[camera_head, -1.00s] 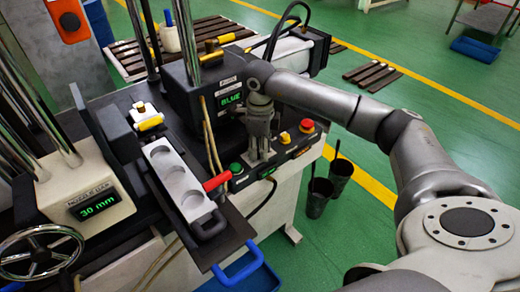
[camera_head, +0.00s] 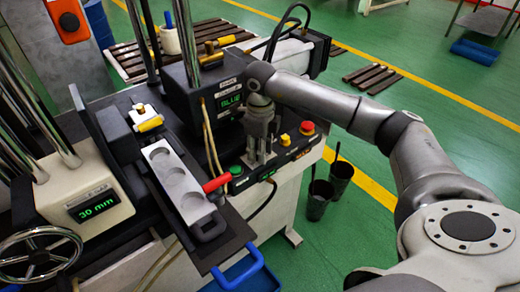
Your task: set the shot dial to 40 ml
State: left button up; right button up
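My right gripper (camera_head: 262,156) points down at the control panel (camera_head: 297,150) on the machine's front edge, its fingertips at or just above the panel. I cannot tell whether the fingers are open, or shut on a knob beneath them. No shot dial can be made out; the gripper covers that part of the panel. A small green readout (camera_head: 268,175) shows on the panel's front face, too small to read. My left gripper is not in view.
A green button (camera_head: 236,170) and a red lever (camera_head: 217,183) lie left of the gripper, a red button (camera_head: 307,128) to its right. A display reads BLUE (camera_head: 231,100); another reads 30 mm (camera_head: 94,206).

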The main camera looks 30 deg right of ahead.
notch_tip(320, 180, up, 12)
dwell(0.8)
dwell(0.3)
